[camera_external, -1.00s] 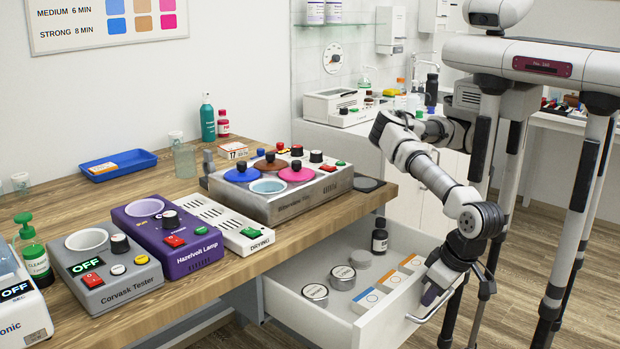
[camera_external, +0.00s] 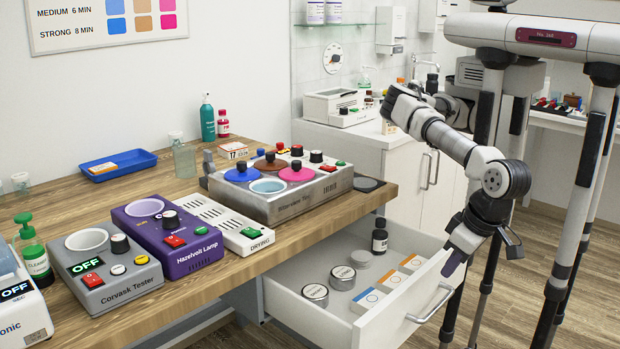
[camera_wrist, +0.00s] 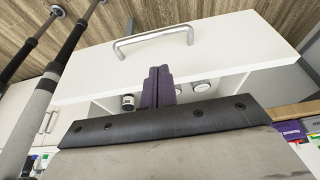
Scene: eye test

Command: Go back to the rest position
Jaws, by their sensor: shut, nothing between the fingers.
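My gripper (camera_external: 456,262) is shut and empty, with its purple fingers just above the right end of the open drawer's front, apart from the handle as far as I can tell. In the wrist view the shut fingers (camera_wrist: 158,86) stand together before the white drawer front (camera_wrist: 90,72) and its metal handle (camera_wrist: 153,42). The drawer (camera_external: 380,329) is pulled out under the wooden table. My arm (camera_external: 450,140) is bent, reaching down from my body at the right.
The drawer holds round tins (camera_external: 315,292), a dark bottle (camera_external: 380,236) and small boxes (camera_external: 369,299). The wooden table (camera_external: 285,252) carries a purple lamp unit (camera_external: 195,250), a grey tester (camera_external: 115,285) and a metal bath with coloured lids (camera_external: 300,203). Floor at the right is partly clear.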

